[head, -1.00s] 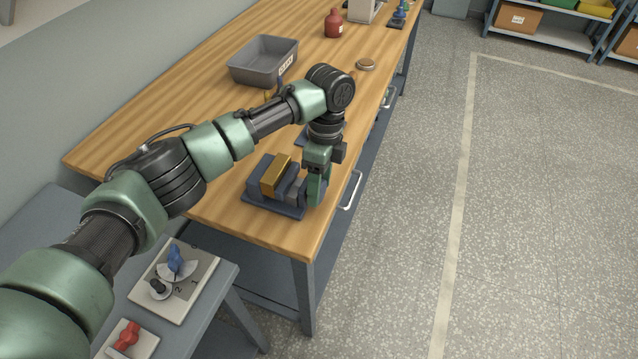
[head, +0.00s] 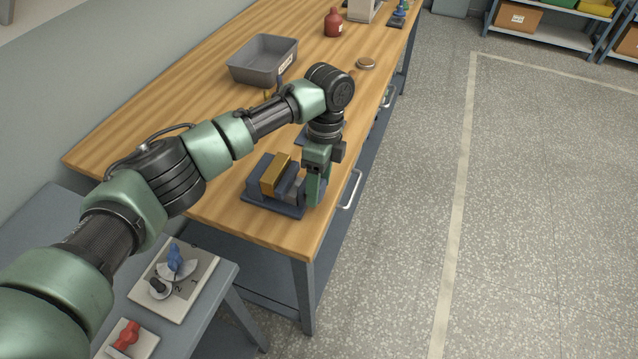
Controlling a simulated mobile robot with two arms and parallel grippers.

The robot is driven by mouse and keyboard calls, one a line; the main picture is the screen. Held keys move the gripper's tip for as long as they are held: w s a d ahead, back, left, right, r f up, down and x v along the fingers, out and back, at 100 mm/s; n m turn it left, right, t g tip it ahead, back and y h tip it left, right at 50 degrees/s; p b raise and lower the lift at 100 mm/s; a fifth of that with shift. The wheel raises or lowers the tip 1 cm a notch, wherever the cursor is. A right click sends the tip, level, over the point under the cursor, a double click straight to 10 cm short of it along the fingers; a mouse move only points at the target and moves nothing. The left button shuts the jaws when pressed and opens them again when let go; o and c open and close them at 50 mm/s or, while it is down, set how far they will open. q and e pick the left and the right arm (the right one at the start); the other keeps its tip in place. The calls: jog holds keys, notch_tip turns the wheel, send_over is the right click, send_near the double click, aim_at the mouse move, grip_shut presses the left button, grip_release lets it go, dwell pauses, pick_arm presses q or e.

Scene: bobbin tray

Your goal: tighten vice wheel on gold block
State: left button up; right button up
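A gold block (head: 275,174) sits in a dark blue-grey vice (head: 262,200) near the front edge of the wooden bench. The block lies between the vice's jaws; whether both touch it cannot be made out. My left gripper (head: 314,197) points down at the right end of the vice, by its grey moving jaw. The vice wheel is hidden behind the gripper. The fingers are at that end, but I cannot see whether they are closed on the wheel. My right gripper is not in view.
The floor at right is clear.

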pick_arm(q)
jog(key=shift+o, duration=0.8)
jog(key=shift+w, duration=0.1)
jog(key=b+v, duration=0.1)
jog(key=v, duration=0.5)
jog(key=shift+w+r+b, duration=0.15)
jog(key=shift+r+b, duration=0.1)
jog(key=shift+b, duration=0.15)
jog(key=shift+r, duration=0.55)
